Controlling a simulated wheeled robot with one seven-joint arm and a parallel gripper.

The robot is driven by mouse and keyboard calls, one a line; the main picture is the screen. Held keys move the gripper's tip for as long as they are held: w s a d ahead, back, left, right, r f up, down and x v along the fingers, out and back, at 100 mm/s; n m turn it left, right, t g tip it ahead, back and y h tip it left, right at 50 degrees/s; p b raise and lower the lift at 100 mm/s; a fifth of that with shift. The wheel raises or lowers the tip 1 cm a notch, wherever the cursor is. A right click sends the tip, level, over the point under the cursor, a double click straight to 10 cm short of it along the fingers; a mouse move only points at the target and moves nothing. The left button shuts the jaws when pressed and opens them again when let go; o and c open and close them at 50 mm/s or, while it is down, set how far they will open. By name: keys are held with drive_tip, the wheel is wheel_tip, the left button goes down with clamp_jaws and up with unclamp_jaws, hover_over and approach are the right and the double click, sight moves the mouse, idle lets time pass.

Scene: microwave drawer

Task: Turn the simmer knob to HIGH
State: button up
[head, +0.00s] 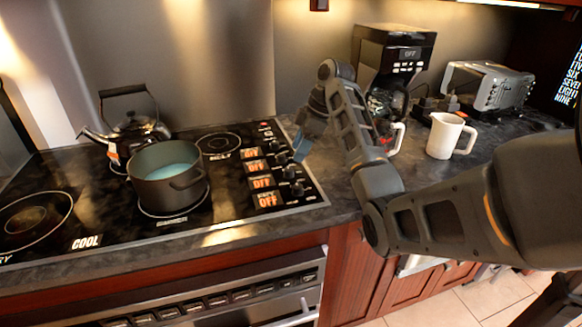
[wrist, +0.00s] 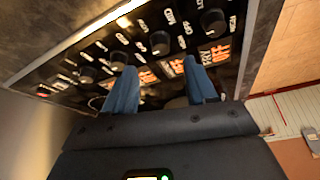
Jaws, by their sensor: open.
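The stove's control panel carries a column of black knobs, each beside a small display reading OFF in orange. The front knob (head: 297,188) shows in the head view and also in the wrist view (wrist: 213,22); another knob (wrist: 160,42) sits beside it, with more farther along. I cannot tell which one is the simmer knob; the small labels are too blurred. My gripper (head: 301,148) is over the right edge of the panel. In the wrist view its blue fingers (wrist: 160,64) are apart, with nothing between them, and they partly cover the displays.
A pot (head: 168,178) of bluish liquid stands on a burner, with a kettle (head: 130,128) behind it. A coffee maker (head: 392,50), a white mug (head: 445,137) and a toaster (head: 490,85) stand on the counter to the right, behind my arm.

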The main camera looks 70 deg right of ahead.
sight(289, 169)
drive_tip(key=shift+x, duration=3.45)
drive_tip(key=shift+s, duration=0.15)
clamp_jaws()
drive_tip(key=shift+m, duration=0.3)
